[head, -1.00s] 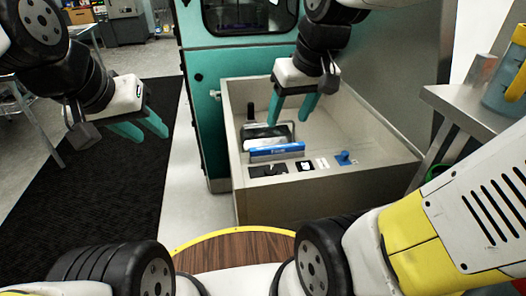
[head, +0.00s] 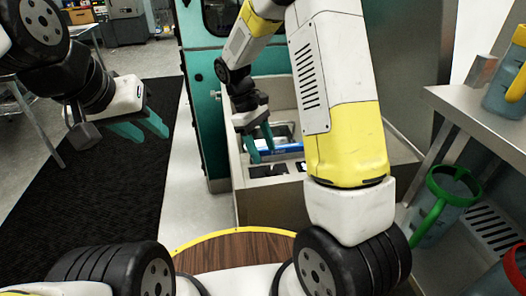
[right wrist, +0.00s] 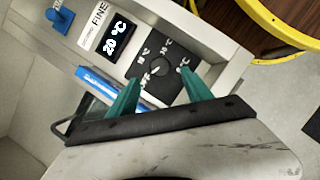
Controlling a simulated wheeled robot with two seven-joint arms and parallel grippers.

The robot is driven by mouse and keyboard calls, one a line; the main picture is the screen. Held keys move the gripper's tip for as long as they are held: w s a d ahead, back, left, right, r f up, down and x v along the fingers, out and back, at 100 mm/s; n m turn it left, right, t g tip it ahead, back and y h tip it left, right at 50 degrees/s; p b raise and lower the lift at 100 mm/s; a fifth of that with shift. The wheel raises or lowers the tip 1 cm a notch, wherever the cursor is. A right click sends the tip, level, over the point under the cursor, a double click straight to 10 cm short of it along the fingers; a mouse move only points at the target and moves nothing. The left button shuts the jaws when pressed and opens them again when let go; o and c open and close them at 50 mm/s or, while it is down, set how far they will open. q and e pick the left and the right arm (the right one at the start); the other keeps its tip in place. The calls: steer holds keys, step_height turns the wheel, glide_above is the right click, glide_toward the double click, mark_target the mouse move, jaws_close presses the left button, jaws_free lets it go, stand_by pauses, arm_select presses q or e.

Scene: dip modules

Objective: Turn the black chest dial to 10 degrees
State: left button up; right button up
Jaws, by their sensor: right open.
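The grey chest (head: 268,205) stands ahead, partly hidden by my right arm. The black chest dial (right wrist: 161,67) sits on a black square plate (head: 267,170) with temperature marks around it. A small display (right wrist: 113,44) beside it reads 20 °C. My right gripper (right wrist: 161,78) is open, its green fingers pointing at the dial, with one tip towards each side of it. Whether they touch it I cannot tell. In the head view this gripper (head: 262,156) is just above the plate. My left gripper (head: 151,132) is open and empty, away to the left.
A blue knob (right wrist: 59,18) stands beyond the display and the FINE label. A blue and white item (head: 278,147) lies inside the chest. A metal shelf (head: 470,100) with jugs is at the right. Floor with a black mat (head: 110,190) is clear at left.

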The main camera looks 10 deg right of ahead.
mark_target(271, 170)
steer(key=x, duration=0.6)
steer(key=shift+s+d+f, duration=0.1)
steer(key=shift+f, duration=0.2)
jaws_close()
